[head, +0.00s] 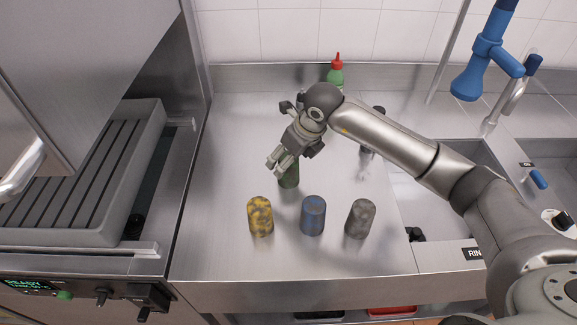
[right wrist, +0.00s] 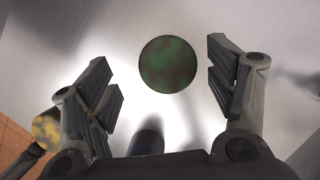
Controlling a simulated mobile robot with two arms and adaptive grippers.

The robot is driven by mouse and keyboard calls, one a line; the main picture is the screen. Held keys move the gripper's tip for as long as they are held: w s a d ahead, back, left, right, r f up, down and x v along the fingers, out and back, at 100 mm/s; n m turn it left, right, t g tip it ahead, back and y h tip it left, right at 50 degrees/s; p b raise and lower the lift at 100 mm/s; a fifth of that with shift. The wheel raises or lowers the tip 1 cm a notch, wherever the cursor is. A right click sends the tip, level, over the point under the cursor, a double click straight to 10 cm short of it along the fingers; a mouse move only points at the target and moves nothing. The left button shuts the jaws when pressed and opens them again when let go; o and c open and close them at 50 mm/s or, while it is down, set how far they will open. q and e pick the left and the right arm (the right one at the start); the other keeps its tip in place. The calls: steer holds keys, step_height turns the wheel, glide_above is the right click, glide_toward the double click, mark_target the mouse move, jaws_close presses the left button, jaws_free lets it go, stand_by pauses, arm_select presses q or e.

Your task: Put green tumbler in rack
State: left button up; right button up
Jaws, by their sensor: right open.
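The green tumbler (head: 289,176) stands on the steel counter behind a row of other tumblers, partly hidden by my right gripper in the head view. My right gripper (head: 283,165) is open and comes down over it. In the right wrist view the round dark green top of the tumbler (right wrist: 168,64) shows between and just beyond the open fingers (right wrist: 165,85), apart from both. My left gripper is in neither view.
A yellow tumbler (head: 260,217), a blue tumbler (head: 313,215) and a grey tumbler (head: 360,218) stand in a row nearer the front edge. A green bottle with a red cap (head: 336,73) stands at the back. A sink (head: 445,205) is to the right.

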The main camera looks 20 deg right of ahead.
steer(key=shift+w+f, duration=0.2)
steer(key=shift+f, duration=0.1)
steer(key=p+x, duration=0.1)
steer(key=x, duration=0.1)
steer(key=p+x, duration=0.1)
steer(key=x, duration=0.1)
steer(key=shift+w+d, duration=0.15)
steer(key=shift+d, duration=0.05)
steer(key=shift+w+a+f, duration=0.1)
steer(key=shift+w+f, duration=0.15)
steer(key=shift+f, duration=0.4)
steer(key=shift+c, duration=0.4)
steer(key=shift+r, duration=0.1)
steer(key=c, duration=1.1)
